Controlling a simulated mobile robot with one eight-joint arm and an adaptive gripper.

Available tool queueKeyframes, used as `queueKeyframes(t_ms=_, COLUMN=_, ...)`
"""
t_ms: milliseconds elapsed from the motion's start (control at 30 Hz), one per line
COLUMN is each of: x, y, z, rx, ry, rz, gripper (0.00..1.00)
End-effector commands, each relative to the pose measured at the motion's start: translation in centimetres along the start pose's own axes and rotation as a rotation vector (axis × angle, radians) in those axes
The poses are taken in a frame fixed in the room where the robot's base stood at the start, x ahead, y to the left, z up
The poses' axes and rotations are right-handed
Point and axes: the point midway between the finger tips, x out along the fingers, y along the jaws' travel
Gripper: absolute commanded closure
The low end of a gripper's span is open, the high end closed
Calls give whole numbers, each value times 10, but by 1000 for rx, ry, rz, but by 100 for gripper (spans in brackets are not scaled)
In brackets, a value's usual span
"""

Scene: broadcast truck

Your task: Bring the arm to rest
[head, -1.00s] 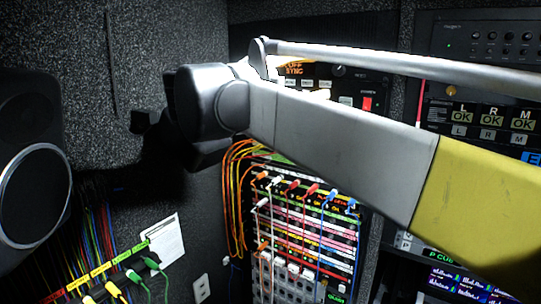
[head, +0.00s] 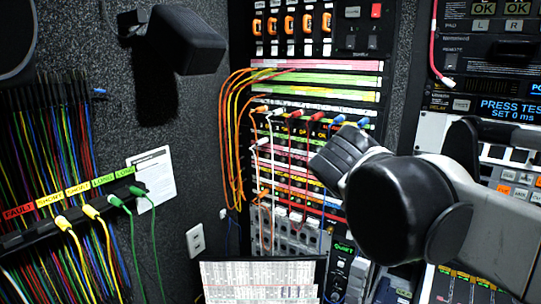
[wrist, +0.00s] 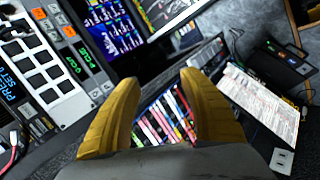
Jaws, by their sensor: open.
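My gripper (wrist: 160,84) shows in the wrist view as two yellow fingers, spread apart with nothing between them. In the head view my arm's black and grey wrist end fills the right side, in front of the patch panel and the rack. The gripper's fingers cannot be made out in the head view. The arm appears to be in free space, but its distance from the rack is hard to tell.
A patch panel (head: 285,180) with several coloured cables stands behind the arm. A cable holder (head: 75,210) hangs on the left wall near a wall socket (head: 195,240). A printed sheet (head: 260,280) lies low in front. Rack units (head: 500,105) are at right.

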Motion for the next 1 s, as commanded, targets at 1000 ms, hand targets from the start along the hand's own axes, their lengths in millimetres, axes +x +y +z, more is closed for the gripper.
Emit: queueKeyframes(t_ms=1000, x=178, y=-331, z=124, rx=715, ry=209, rz=-552, gripper=49)
